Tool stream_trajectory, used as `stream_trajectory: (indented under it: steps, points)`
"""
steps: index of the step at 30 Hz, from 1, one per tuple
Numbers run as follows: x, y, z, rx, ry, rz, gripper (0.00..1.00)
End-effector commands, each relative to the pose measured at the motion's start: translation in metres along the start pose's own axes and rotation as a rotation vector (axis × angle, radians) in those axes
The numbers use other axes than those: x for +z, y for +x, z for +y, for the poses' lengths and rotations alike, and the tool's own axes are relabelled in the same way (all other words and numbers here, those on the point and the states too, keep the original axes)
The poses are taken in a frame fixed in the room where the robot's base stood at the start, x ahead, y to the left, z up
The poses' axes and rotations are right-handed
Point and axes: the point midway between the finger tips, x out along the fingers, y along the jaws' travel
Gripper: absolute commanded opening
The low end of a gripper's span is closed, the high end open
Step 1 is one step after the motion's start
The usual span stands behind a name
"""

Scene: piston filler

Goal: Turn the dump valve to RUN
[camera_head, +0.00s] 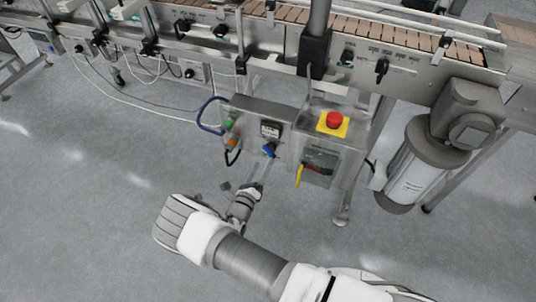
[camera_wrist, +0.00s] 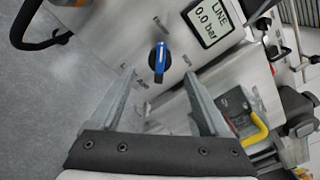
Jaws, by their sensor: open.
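A blue-handled rotary knob (camera_head: 268,150) sits on the grey control box, under the display. In the wrist view the blue knob (camera_wrist: 160,60) is ahead of my fingertips, roughly centred between them, its blue bar near upright in the picture. Small labels surround it, too blurred to read surely; I cannot confirm it is the dump valve. My gripper (camera_head: 259,178) is in front of the box, below the knob. In the wrist view my gripper (camera_wrist: 160,76) is open and empty, fingers apart, with no visible contact with the knob.
The display (camera_wrist: 209,18) reads LINE 0.0 bar. Right of the knob is a yellow handle (camera_head: 299,175) on a dark plate, below a red emergency button (camera_head: 334,119). Green and orange buttons (camera_head: 230,124) and blue and black loops are left. A conveyor (camera_head: 400,36) runs behind.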

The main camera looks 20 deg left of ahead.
Motion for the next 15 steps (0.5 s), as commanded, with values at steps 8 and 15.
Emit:
stream_trajectory:
  steps: [8, 15]
  points:
    - [-0.001, 0.050, 0.001, -0.002, 0.003, 0.001, 0.79]
    - [0.000, 0.064, 0.000, -0.001, 0.001, 0.000, 0.79]
